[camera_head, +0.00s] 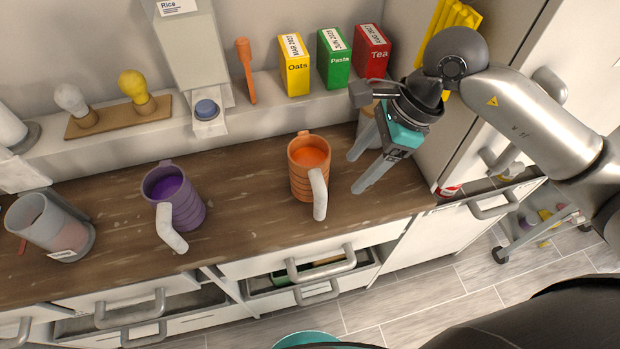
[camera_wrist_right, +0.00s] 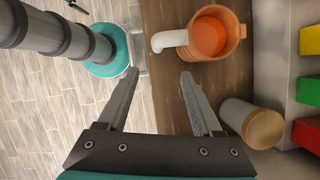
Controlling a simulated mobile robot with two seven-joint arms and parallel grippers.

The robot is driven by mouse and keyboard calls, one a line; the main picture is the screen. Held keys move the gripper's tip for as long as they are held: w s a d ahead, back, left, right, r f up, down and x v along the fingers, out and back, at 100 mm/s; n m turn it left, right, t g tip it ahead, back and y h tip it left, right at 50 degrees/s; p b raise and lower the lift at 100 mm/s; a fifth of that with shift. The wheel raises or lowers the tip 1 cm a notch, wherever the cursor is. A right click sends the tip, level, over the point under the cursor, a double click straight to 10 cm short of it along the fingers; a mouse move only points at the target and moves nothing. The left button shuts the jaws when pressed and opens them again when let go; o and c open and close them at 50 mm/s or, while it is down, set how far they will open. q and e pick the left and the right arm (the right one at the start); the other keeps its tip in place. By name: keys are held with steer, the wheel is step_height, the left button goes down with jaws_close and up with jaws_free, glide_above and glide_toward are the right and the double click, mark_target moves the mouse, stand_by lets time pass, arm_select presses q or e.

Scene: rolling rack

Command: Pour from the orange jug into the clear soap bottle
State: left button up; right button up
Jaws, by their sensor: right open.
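The orange jug (camera_head: 297,181) stands upright on the wooden counter, filled with orange liquid, its pale handle towards the front. It also shows in the right wrist view (camera_wrist_right: 233,50), beyond my fingertips. A see-through grey container with a white label (camera_head: 40,222), seemingly the clear soap bottle, stands at the counter's far left; its label is unreadable. My left gripper is out of view.
A purple jug (camera_head: 187,211) stands between the container and the orange jug. A lidded canister (camera_wrist_right: 250,122) stands close to my right gripper. Oats (camera_head: 294,66), Pasta (camera_head: 333,60) and Tea (camera_head: 371,52) boxes line the ledge. Drawers below (camera_head: 310,269) are partly open.

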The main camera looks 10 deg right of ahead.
mark_target(321, 205)
steer(key=x, duration=0.8)
steer(key=a+x, duration=0.1)
steer(key=x, duration=0.4)
steer(key=shift+s+r, duration=0.2)
steer(key=shift+s, duration=0.05)
steer(key=shift+w+a+f, duration=0.1)
steer(key=shift+f, duration=0.25)
jaws_close()
steer(key=shift+r, duration=0.1)
stand_by(0.5)
